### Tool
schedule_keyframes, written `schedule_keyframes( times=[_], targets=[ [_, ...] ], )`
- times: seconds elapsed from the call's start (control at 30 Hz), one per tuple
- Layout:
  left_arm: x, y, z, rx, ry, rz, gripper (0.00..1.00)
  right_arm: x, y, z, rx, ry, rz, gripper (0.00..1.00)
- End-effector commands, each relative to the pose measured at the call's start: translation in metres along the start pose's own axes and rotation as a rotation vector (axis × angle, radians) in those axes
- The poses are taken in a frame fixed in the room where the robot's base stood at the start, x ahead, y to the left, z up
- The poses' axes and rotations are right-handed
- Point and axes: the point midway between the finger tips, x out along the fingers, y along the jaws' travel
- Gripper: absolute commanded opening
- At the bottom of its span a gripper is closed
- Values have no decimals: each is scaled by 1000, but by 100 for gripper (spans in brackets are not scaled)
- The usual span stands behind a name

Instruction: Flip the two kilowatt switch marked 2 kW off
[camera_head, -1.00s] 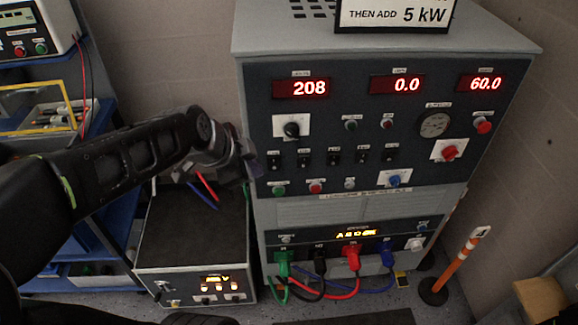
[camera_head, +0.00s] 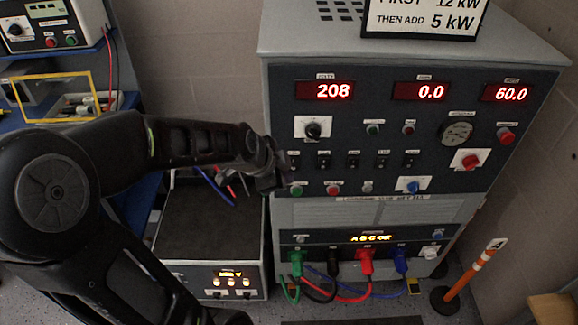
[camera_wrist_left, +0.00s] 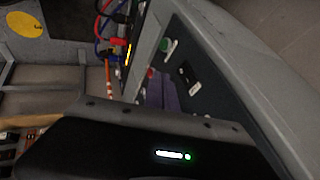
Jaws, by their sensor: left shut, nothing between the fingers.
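The grey power cabinet's dark front panel (camera_head: 450,180) has a row of small black toggle switches, among them a left one (camera_head: 323,160), a middle one (camera_head: 352,158) and a right one (camera_head: 411,158). Their labels are too small to read, so I cannot tell which is the 2 kW switch or how its lever stands. My left gripper (camera_head: 278,178) is shut and empty at the panel's left edge, beside the leftmost switch, partly covering that area. The left wrist view shows a black switch (camera_wrist_left: 188,77) close to the purplish fingers (camera_wrist_left: 168,92). My right gripper is out of view.
Above the switches are a rotary knob (camera_head: 313,130) and red displays reading 208, 0.0 and 60.0. A green button (camera_head: 296,190) and a red button (camera_head: 333,190) sit just below. Coloured cables plug in lower down. An orange-striped post (camera_head: 470,272) stands at right.

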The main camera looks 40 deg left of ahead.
Motion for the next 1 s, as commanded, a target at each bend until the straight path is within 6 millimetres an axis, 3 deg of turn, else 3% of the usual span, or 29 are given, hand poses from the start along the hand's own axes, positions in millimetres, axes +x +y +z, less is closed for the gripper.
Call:
schedule_keyframes(
  times=[0.13,0.3,0.5,0.83,1.0],
  targets=[
    [30,1,0,-1,-2,6,0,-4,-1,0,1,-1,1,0],
    [41,-24,1,-1,-1,1,0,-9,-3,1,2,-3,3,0],
    [48,-34,2,-1,0,-1,0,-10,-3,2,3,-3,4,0],
    [49,-34,2,0,1,-2,0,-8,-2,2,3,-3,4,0],
    [56,-34,5,13,7,-33,0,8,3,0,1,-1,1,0]
  ],
)
